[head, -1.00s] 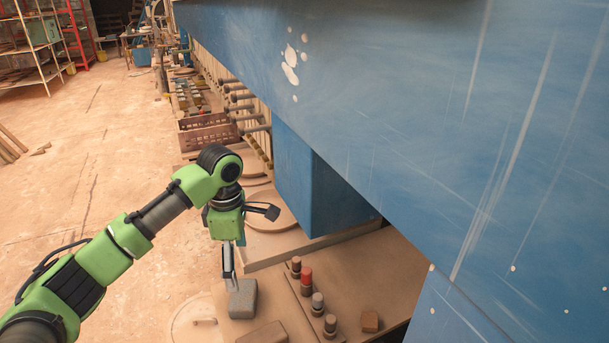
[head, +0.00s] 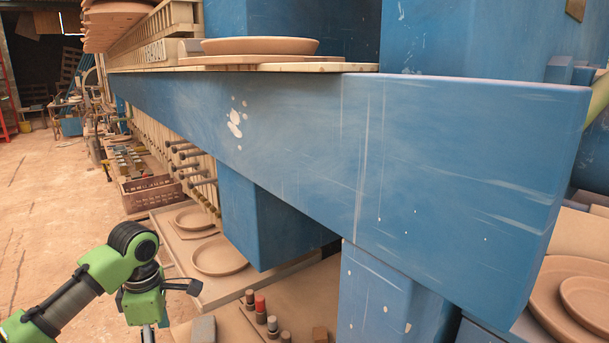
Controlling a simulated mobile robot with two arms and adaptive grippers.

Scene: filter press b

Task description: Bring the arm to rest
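My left arm comes in from the lower left, green with black joints. Its gripper (head: 165,308) hangs at the bottom of the head view, with one black finger spread out to the right and the other pointing down and cut off by the picture's edge. The fingers are wide apart and nothing shows between them. A grey block (head: 203,330) stands just right of the gripper, apart from it. My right gripper is not in view.
A big blue beam (head: 450,160) crosses the view, with a blue post (head: 375,295) below it. Several short pegs stand on the bench, one with a red top (head: 260,303). Round plates (head: 220,255) lie behind the gripper. A brown crate (head: 150,192) is further back. Open floor lies left.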

